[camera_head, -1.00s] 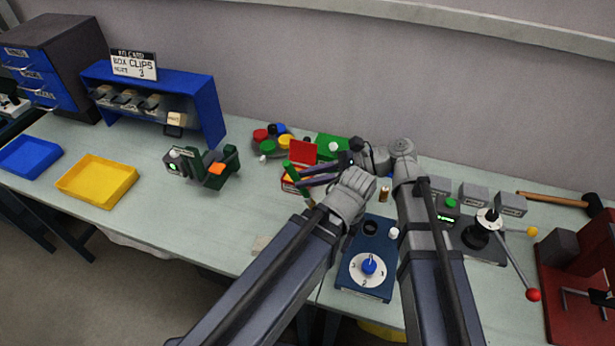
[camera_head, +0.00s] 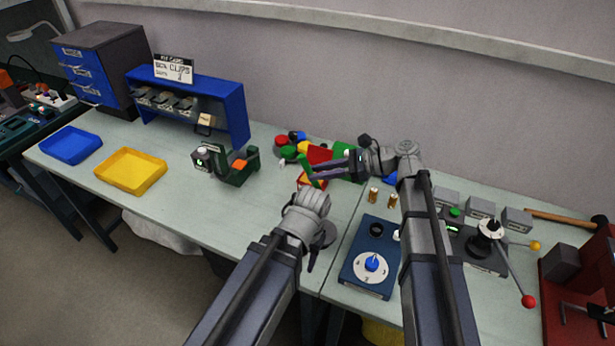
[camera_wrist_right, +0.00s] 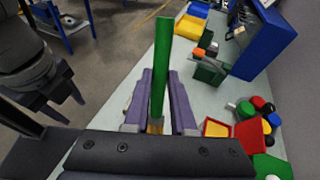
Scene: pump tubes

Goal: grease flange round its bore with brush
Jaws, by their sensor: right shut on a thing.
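My right gripper (camera_head: 325,171) is shut on a green stick, apparently the brush (camera_head: 306,168). In the right wrist view the stick (camera_wrist_right: 160,70) stands between the purple-grey fingers, with a brass-coloured band (camera_wrist_right: 155,126) low between them. Bristles do not show clearly. My left gripper (camera_head: 316,250) hangs near the table's front edge, left of the blue dial box. A grey round shape (camera_head: 328,235) shows at its right side; I cannot tell whether it is the flange or part of the gripper. The left jaws are unclear.
A blue dial box (camera_head: 362,275) stands between my forearms. A red bin (camera_head: 319,154) and coloured caps (camera_head: 283,141) lie behind the brush. A green fixture (camera_head: 240,170) and yellow tray (camera_head: 130,171) are at left. A lever press (camera_head: 489,228) is at right.

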